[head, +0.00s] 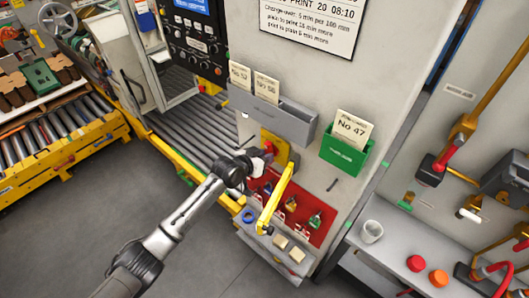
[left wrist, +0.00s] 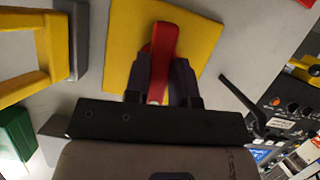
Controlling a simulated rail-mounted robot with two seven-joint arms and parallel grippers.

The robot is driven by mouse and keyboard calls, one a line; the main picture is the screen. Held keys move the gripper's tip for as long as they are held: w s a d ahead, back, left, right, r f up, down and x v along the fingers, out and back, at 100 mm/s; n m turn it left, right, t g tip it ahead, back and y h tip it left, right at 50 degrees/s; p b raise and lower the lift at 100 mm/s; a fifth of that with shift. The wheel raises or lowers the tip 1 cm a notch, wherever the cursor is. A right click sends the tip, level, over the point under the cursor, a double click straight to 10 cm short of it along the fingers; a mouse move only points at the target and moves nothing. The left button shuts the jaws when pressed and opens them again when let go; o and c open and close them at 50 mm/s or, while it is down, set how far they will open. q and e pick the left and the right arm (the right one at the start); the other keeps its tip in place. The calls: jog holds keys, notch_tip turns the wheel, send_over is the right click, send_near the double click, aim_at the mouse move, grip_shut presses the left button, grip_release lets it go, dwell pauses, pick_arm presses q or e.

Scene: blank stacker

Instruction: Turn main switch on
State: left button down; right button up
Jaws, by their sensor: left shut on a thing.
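The main switch has a yellow plate (head: 280,147) on the grey machine wall, below the grey card holder. Its red handle (left wrist: 164,42) shows in the left wrist view, standing out from the yellow plate (left wrist: 194,28). My left gripper (head: 267,149) reaches the plate from the lower left and covers part of it in the head view. In the left wrist view, the dark fingers (left wrist: 161,76) of my left gripper are shut on the red handle, one on each side. No on or off marking is readable. My right gripper is not in view.
A yellow bar (head: 275,200) juts out just below the switch, beside a red board (head: 292,207) with hanging padlocks and tags. A grey card holder (head: 278,118) and a green card box (head: 345,152) are on the wall. A roller conveyor (head: 190,115) lies to the left.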

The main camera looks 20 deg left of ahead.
pick_arm(q)
jog(key=shift+m+y+p, duration=0.3)
jog(key=shift+m+p, duration=0.1)
jog(key=shift+p, duration=0.1)
dwell(0.3)
jog(key=c, duration=1)
grip_release()
jog(key=shift+o, duration=0.2)
jog(key=p+v, duration=0.1)
jog(key=v, duration=1.2)
jog(key=shift+s+r, duration=0.15)
jog(key=shift+s, duration=0.25)
